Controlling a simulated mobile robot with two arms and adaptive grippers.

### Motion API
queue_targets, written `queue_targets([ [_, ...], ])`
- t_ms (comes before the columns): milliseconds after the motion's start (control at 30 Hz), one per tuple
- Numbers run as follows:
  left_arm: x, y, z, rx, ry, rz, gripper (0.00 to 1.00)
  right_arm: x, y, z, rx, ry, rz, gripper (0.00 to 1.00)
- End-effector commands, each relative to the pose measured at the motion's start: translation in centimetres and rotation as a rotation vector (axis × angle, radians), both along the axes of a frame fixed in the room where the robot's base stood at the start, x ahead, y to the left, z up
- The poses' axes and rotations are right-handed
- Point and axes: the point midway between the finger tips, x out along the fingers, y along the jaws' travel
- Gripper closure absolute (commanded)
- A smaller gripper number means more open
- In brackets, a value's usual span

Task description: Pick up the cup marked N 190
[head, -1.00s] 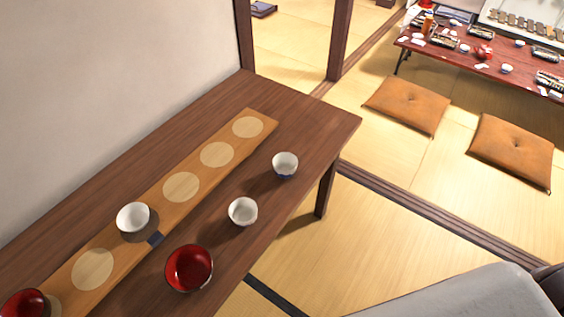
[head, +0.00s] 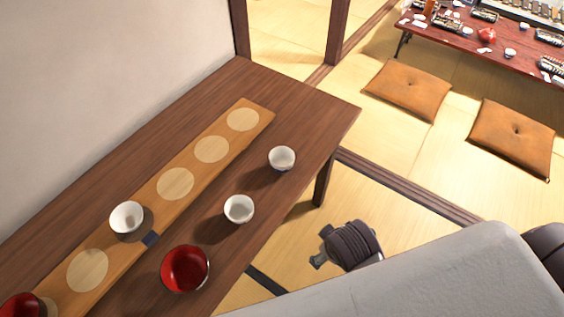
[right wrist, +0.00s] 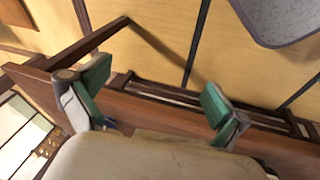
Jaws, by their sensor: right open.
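Three white cups show in the head view. One cup (head: 126,217) stands on the wooden board (head: 206,175). A second cup (head: 239,209) stands on the bare table, and a third cup (head: 282,158), bluish on its lower outside, stands farther back near the right edge. No N 190 marking can be read on any of them. My right gripper (right wrist: 155,88) is open and empty in the right wrist view, its green-padded fingers wide apart, with no cup between them. My left gripper is not in view.
A red bowl (head: 186,268) stands near the second cup; another red bowl (head: 20,308) is at the lower left. The brown table (head: 308,112) meets a wall at left. Two orange cushions (head: 408,90) (head: 511,136) lie on the tatami, near a laden low table (head: 470,55).

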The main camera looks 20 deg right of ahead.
Motion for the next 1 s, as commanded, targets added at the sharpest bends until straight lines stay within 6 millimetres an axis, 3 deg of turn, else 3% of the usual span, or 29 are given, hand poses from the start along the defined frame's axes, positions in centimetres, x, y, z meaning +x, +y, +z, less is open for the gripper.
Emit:
queue_targets([
  [267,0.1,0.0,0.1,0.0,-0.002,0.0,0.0,3.6,0.7,0.2,-0.287,-0.01,0.356,0.0],
  [433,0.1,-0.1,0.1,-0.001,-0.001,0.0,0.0,6.8,1.9,-0.1,-0.544,0.007,0.653,0.0],
  [733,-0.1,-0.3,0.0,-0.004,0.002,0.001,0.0,15.4,7.3,1.8,-1.311,0.158,1.377,0.0],
  [900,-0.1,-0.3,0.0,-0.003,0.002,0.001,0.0,17.7,9.7,3.0,-1.586,0.252,1.567,0.0],
  [1000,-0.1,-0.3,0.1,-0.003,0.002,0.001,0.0,18.7,9.8,3.1,-1.64,0.278,1.599,0.0],
])
